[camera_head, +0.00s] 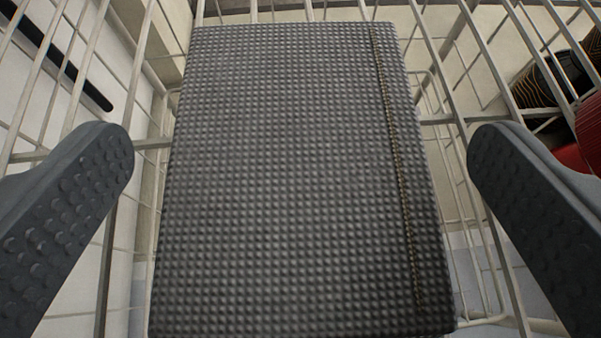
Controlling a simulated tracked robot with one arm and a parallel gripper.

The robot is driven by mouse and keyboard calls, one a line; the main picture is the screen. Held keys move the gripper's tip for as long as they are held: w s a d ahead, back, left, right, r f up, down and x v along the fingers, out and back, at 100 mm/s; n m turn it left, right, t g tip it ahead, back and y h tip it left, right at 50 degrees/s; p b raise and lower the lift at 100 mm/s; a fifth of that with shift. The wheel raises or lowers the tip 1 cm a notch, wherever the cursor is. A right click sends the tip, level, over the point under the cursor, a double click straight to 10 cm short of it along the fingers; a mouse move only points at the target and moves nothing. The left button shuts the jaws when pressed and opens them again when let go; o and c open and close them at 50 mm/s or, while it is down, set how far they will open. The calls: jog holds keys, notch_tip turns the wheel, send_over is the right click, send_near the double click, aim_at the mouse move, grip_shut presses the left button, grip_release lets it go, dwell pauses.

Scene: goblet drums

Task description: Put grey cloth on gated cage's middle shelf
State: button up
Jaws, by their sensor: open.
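The grey cloth (285,180) is a folded, waffle-textured piece with a stitched seam near its right edge. It lies flat on a wire shelf of the cage (455,120), in the middle of the view. My gripper (301,150) is open, with one finger on each side of the cloth. Both fingers appear clear of the cloth, with gaps to its left and right edges. I cannot tell from this view which shelf level this is. The cloth hides the wires beneath it.
Cage wires run along both sides of the cloth. Dark round objects with gold lines (555,80) and a red object (588,130) show beyond the wires at right. A black bar (60,58) shows at upper left against a white surface.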

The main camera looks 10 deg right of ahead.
jog(key=p+v, duration=0.2)
jog(key=v, duration=0.8)
jog(key=shift+a, duration=0.1)
jog(key=shift+s+r, duration=0.3)
jog(key=shift+s, duration=0.15)
